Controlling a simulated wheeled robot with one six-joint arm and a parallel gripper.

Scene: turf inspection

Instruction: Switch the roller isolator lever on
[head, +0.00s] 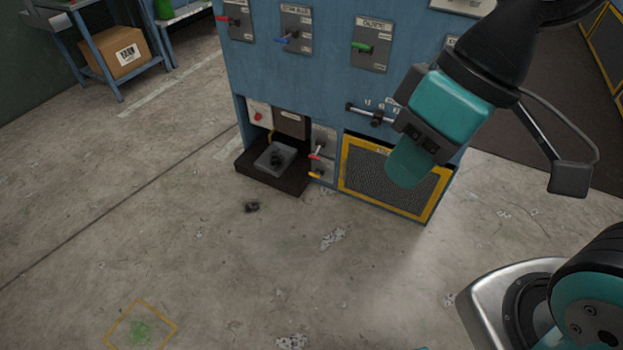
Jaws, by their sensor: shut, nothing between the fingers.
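Several lever switches sit on plates on the blue cabinet (335,75): a red-handled lever (231,20) at the left, a blue-handled lever (287,40) and a green-handled lever (362,47). Their labels are too small to read surely, so I cannot tell which is the roller isolator. Another plate (452,43) is partly hidden behind my arm.
A shelf with a cardboard box (118,50) stands back left. The front floor is mostly clear.

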